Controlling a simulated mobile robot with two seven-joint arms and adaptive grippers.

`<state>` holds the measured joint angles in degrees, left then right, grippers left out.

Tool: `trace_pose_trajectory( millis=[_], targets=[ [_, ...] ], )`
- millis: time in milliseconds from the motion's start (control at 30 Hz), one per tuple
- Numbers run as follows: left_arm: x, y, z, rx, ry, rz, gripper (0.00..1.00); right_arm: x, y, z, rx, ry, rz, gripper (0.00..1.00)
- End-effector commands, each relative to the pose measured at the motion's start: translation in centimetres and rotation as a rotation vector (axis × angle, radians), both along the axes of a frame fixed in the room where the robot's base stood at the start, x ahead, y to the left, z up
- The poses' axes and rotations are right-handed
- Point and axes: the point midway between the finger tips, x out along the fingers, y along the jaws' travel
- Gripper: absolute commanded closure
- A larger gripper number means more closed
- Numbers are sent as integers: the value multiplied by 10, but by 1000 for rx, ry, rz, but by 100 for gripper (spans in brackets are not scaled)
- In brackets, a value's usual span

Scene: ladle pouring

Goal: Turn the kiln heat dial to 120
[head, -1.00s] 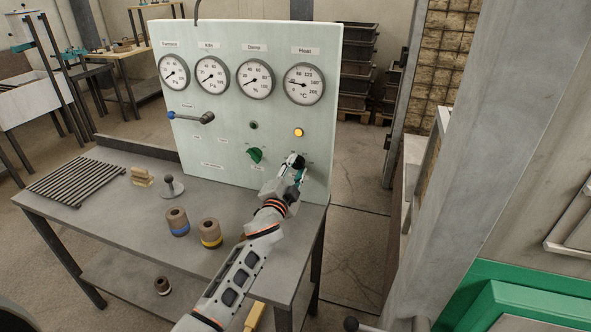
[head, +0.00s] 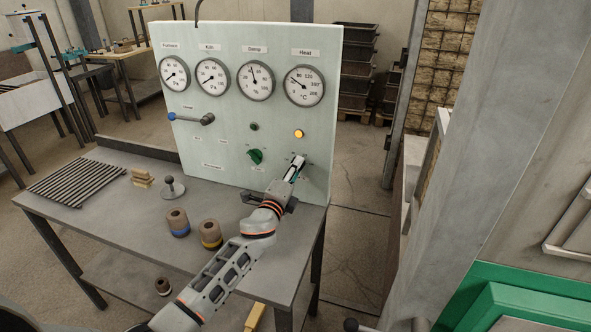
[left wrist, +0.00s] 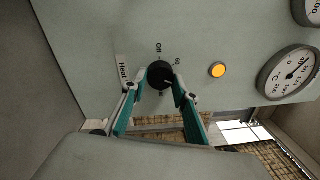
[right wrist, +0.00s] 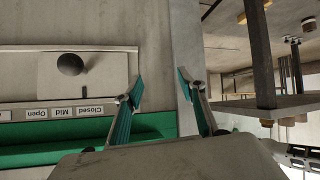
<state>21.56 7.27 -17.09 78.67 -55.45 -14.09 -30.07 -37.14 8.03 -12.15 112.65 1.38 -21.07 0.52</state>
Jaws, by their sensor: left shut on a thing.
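The heat dial (left wrist: 159,74) is a round black knob on the pale panel (head: 225,140), beside a "Heat" label, with "Off" and another mark near it in the left wrist view. My left gripper (head: 298,164) is shut on this dial, one finger on each side; its fingertips also show in the left wrist view (left wrist: 156,85). In the head view the gripper mostly hides the dial. An amber lamp (head: 299,133) is lit above the dial. My right gripper (right wrist: 160,80) is open and empty.
A green knob (head: 256,157) and a lever (head: 190,118) sit left of the dial. Two brown weights (head: 178,222) and a grey rack (head: 78,183) stand on the bench. In the right wrist view, a black ball knob (right wrist: 70,64) is near "Open", "Mid" and "Closed" labels.

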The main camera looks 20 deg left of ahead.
Motion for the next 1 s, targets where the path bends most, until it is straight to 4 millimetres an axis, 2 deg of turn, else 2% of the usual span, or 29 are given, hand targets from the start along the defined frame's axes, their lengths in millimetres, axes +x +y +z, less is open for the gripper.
trace_pose_trajectory(
  millis=[300,700,733,800,1000],
  targets=[
    [0,1,1,75,-4,2,93,-1,0,0,0,3,0,60],
    [0,1,1,80,-4,1,93,-2,0,-2,-1,7,1,60],
    [0,1,1,80,-4,1,69,-2,0,-2,-1,7,1,60],
    [0,1,1,80,-4,1,54,-2,0,-2,-1,7,1,60],
    [0,1,0,79,-3,1,54,-1,0,-1,-1,5,0,60]
  ],
)
